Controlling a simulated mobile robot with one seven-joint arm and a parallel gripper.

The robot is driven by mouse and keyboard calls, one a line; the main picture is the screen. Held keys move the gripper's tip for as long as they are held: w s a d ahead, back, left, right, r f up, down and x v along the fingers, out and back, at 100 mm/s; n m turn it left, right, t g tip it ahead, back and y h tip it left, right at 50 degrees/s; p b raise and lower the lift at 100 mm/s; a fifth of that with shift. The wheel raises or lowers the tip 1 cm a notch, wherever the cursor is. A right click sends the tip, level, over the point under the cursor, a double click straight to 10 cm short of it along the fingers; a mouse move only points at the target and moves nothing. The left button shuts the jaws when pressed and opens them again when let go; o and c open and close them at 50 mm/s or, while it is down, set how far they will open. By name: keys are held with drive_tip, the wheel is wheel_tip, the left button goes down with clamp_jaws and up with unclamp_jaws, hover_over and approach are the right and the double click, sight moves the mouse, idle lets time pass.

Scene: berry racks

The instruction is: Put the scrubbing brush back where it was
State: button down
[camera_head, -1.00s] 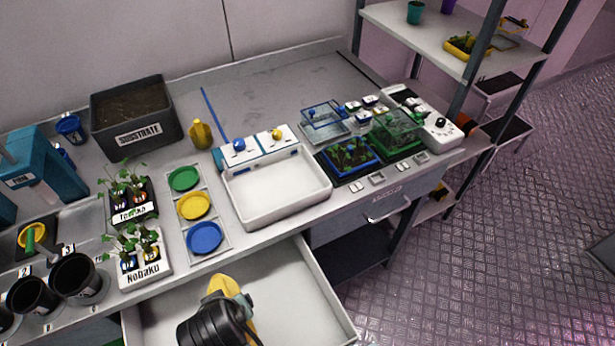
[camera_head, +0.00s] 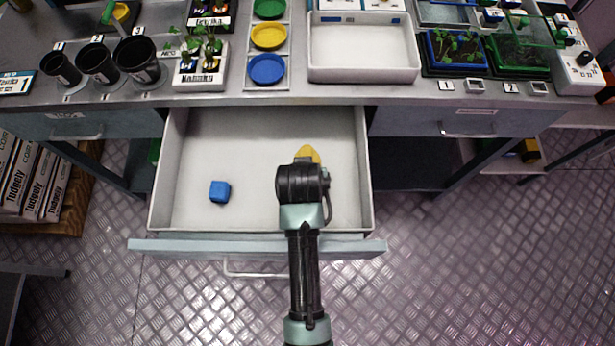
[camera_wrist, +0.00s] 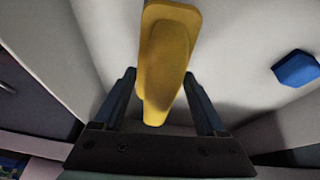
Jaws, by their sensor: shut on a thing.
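The scrubbing brush is a yellow piece (camera_head: 308,152) that shows just past the end of my arm, over the right part of the open drawer (camera_head: 270,118). In the wrist view the yellow brush (camera_wrist: 168,45) lies between the two dark fingers of my gripper (camera_wrist: 163,88), which is shut on it. In the head view my wrist hides most of my gripper and part of the brush. I cannot tell whether the brush touches the drawer floor.
A small blue block (camera_head: 219,191) lies in the left part of the drawer; it also shows in the wrist view (camera_wrist: 296,68). The drawer floor is otherwise bare. On the bench above stand a white tray (camera_head: 362,75), coloured dishes (camera_head: 268,69) and black pots (camera_head: 137,62).

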drive_tip(key=shift+f, duration=1.15)
drive_tip(key=shift+f, duration=0.1)
